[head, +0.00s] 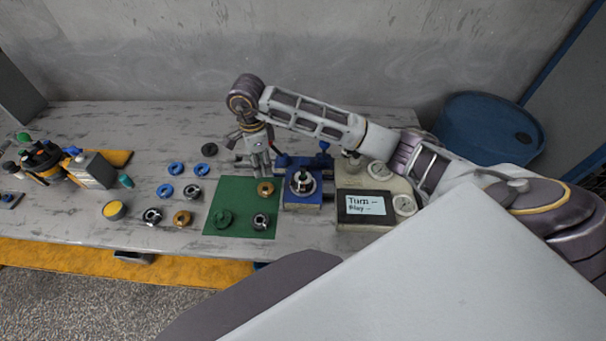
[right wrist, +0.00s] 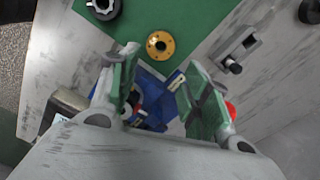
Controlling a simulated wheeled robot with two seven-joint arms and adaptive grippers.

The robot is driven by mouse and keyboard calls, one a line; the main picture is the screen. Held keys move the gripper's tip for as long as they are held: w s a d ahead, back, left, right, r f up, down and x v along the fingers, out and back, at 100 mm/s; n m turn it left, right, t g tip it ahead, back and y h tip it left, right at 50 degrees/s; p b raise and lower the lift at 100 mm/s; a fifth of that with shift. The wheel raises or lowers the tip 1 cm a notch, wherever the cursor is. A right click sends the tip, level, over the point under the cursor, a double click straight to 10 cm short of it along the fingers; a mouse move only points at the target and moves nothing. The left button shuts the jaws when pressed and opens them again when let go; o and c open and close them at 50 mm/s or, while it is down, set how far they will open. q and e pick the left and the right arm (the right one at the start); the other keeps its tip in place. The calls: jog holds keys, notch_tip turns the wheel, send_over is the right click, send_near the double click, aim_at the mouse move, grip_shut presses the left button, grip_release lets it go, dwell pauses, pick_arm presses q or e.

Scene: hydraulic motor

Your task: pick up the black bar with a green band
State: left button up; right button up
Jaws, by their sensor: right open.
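I cannot make out a black bar with a green band for certain in either view. In the right wrist view a grey bar-like piece with a dark end (right wrist: 238,52) lies on the table beside the green mat, and no green band shows on it. My right gripper (head: 261,170) points down over the back edge of the green mat, left of the blue fixture. In the right wrist view my right gripper (right wrist: 160,78) has its green-padded fingers apart with nothing held, and the blue fixture shows between and beyond them. My left gripper is not in view.
The green mat (head: 237,196) carries several rings. The blue fixture (head: 302,201) holds a metal part. A gauge box (head: 371,186) stands right of it. Loose rings (head: 182,218) lie left of the mat.

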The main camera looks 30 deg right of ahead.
notch_tip(320, 180, up, 11)
jog(key=n+p, duration=0.4)
send_over(302, 168)
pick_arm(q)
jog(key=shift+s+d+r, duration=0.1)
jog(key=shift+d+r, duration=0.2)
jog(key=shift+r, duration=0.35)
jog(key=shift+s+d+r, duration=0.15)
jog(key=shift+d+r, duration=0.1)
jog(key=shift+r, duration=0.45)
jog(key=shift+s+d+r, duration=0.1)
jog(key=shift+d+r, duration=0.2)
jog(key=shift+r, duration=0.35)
pick_arm(e)
jog(key=shift+n, duration=0.8)
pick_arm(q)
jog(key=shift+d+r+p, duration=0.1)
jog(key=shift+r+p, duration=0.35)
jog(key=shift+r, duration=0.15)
pick_arm(e)
jog(key=shift+f, duration=4.35)
